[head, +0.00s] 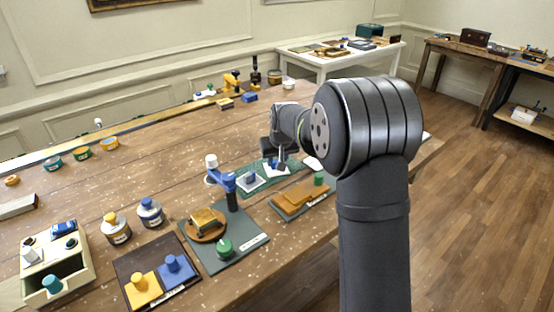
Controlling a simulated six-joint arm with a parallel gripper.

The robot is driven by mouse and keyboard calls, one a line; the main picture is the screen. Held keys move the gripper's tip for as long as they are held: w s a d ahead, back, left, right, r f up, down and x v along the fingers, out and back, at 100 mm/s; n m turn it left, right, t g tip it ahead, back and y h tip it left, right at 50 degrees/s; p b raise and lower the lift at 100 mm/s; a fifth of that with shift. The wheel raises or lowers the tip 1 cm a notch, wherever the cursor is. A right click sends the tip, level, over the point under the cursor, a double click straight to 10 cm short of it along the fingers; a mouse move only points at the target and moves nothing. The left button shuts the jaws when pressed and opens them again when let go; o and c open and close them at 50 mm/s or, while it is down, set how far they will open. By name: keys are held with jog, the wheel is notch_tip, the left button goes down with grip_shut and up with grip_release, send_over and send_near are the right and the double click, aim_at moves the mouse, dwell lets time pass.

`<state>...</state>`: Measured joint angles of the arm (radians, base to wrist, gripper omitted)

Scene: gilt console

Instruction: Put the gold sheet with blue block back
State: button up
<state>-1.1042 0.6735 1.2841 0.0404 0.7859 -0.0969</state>
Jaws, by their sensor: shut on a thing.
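My gripper (281,163) is low over the green mat (262,187), at the far side of the wooden bench. It is shut on a small dark block that stands on a pale sheet (270,172); the fingers partly hide the block, and its colour cannot be told. I cannot tell whether this sheet touches the mat. A second pale sheet with a blue-grey block (250,179) lies on the mat to its left. No sheet here clearly reads as gold with a blue block. Near the front, a yellow sheet with a yellow knob (144,289) sits beside a blue one (177,270).
Jars (150,212) and a small drawer box (56,262) stand at left.

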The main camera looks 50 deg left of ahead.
jog(key=shift+f, duration=0.1)
jog(key=o, duration=0.9)
jog(key=v, duration=1.2)
